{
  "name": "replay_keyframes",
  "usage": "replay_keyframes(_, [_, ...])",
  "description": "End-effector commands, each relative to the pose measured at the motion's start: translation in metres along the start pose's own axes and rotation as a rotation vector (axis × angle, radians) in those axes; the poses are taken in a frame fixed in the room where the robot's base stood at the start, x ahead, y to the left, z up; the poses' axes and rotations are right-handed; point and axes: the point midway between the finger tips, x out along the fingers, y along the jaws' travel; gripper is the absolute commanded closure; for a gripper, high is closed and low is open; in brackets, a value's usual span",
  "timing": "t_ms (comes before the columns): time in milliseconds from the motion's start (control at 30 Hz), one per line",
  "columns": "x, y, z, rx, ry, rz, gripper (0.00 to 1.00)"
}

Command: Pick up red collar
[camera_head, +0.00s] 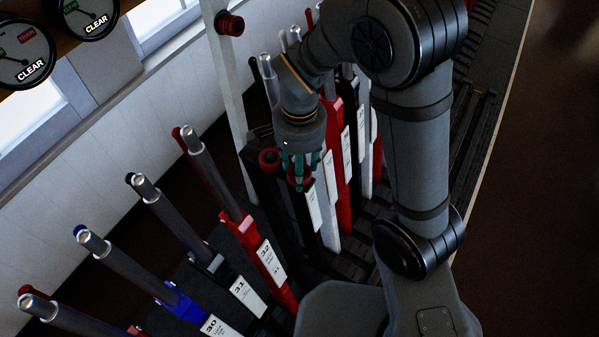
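My gripper (301,163) points down, with teal-green fingers, among the black levers right of the white post. A red collar (299,183) shows at its fingertips, partly hidden by the fingers. I cannot tell whether the fingers touch it or how far apart they are. A second red collar (269,159) sits just left of the fingers, near the top of a black part. A third red collar (231,25) hangs on a peg near the top of the white post (233,100).
Numbered levers stand in a row: a red one (262,262) labelled 32, a blue one (184,303) labelled 30, and red, white and black ones behind my gripper. Round dials (22,55) hang at upper left. Dark open floor (545,200) lies at right.

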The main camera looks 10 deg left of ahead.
Motion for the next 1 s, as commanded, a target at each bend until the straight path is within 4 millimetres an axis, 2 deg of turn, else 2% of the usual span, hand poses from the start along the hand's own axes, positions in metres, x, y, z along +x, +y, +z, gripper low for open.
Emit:
replay_keyframes(300, [0.000,0.000,0.000,-0.001,0.001,-0.001,0.79])
replay_keyframes(633, [-0.004,-0.001,0.000,0.000,0.001,-0.003,0.79])
replay_keyframes(767, [-0.014,-0.002,-0.001,-0.001,0.002,-0.005,0.79])
replay_keyframes(933, [-0.039,-0.002,-0.001,0.000,0.004,-0.008,0.79])
replay_keyframes(1000, [-0.046,0.010,-0.004,0.004,0.003,-0.006,0.79])
